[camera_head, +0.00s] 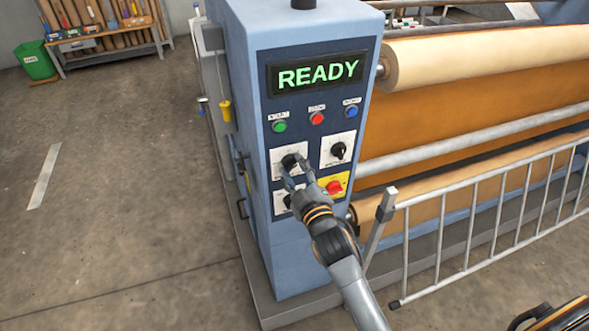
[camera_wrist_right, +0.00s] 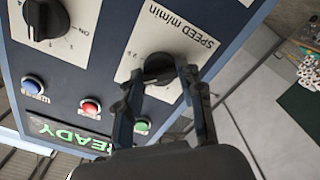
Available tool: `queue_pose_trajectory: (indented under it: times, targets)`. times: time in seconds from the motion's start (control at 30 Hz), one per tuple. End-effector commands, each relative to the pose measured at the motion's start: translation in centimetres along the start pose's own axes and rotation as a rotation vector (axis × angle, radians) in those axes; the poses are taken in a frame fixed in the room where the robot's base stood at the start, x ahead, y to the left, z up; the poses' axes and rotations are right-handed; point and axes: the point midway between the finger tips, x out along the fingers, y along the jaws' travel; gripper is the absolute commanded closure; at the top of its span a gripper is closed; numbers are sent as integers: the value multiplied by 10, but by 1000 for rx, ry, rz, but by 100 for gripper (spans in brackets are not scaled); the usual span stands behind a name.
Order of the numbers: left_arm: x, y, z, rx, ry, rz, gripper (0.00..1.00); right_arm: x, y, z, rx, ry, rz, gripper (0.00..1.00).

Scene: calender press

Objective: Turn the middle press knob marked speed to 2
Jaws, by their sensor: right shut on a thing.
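The black speed knob (camera_head: 289,161) sits on a white dial plate (camera_head: 278,155) in the middle row of the press's control panel, on the left. My right gripper (camera_head: 295,169) reaches it from below right, its fingers shut on the knob. In the right wrist view the picture is upside down; the plate there reads "SPEED m/min" (camera_wrist_right: 178,27). The knob (camera_wrist_right: 158,67) shows between the two fingertips of my right gripper (camera_wrist_right: 161,80). The fingers hide part of the dial, so I cannot tell where the pointer stands. My left gripper is out of view.
A second black knob (camera_head: 338,151) is close on the right; a red rotary switch on yellow (camera_head: 334,187) is below it. Green (camera_head: 279,126), red (camera_head: 317,118) and blue (camera_head: 351,112) buttons sit above, under a READY display (camera_head: 318,74). A metal railing (camera_head: 480,220) stands at right.

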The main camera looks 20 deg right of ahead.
Motion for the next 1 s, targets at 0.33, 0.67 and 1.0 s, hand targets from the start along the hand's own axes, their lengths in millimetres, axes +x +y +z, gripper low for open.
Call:
queue_pose_trajectory:
  times: [0.33,0.67,1.0]
  targets:
    - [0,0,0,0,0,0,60,0,-1,1,0,-2,-2,44]
    - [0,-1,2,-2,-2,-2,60,-1,0,0,-1,-1,-1,39]
    - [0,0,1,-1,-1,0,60,-47,-2,2,0,-4,-4,39]
